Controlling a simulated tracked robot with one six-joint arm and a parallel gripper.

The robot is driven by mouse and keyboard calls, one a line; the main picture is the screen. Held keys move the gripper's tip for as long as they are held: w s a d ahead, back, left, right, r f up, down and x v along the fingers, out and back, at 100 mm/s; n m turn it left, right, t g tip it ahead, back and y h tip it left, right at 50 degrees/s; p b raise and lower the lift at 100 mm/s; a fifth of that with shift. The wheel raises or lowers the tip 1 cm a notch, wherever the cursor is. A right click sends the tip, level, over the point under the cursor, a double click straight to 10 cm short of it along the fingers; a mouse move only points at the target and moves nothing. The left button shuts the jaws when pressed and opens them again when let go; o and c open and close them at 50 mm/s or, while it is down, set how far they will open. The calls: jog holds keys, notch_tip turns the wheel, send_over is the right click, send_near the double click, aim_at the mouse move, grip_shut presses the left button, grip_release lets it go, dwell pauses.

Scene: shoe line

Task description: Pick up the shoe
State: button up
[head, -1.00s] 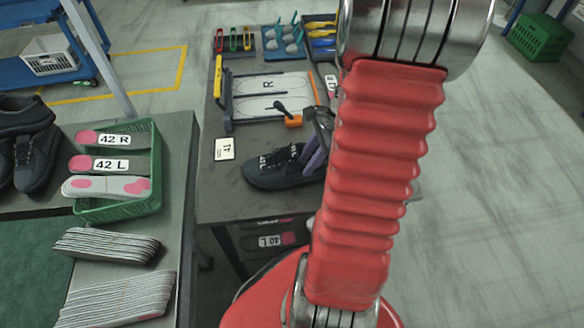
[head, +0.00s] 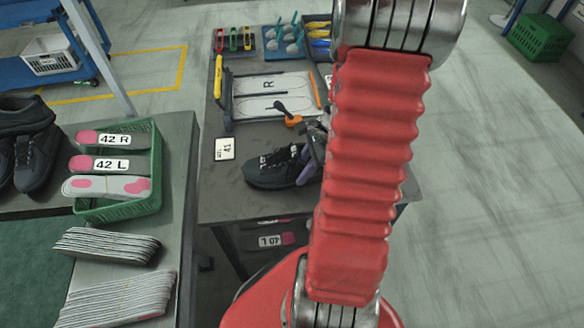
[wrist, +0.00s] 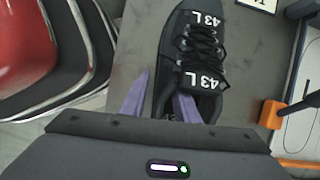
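The black shoe (head: 268,172), with black laces, lies on the dark table, toe to the left in the head view. In the wrist view the shoe (wrist: 184,28) bears white "43 L" labels on its tongue and toe side. My gripper (wrist: 161,86) has two purple fingers spread apart at the heel end. The right finger appears inside the shoe's opening; the left one is outside, beside the shoe, with the side wall between them. Whether either touches is unclear. In the head view my gripper (head: 306,164) is partly hidden by my arm.
A card marked 41 (head: 225,148) lies left of the shoe. Behind it are an orange-and-black tool (head: 289,118) and a framed board marked R (head: 268,85). A green crate of insoles (head: 156,168) stands on the left table.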

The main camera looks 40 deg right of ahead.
grip_shut()
dwell(0.3)
jog(key=shift+r, duration=0.1)
notch_tip(320, 180, up, 10)
jog(key=shift+f, duration=0.1)
dwell(0.8)
dwell(0.4)
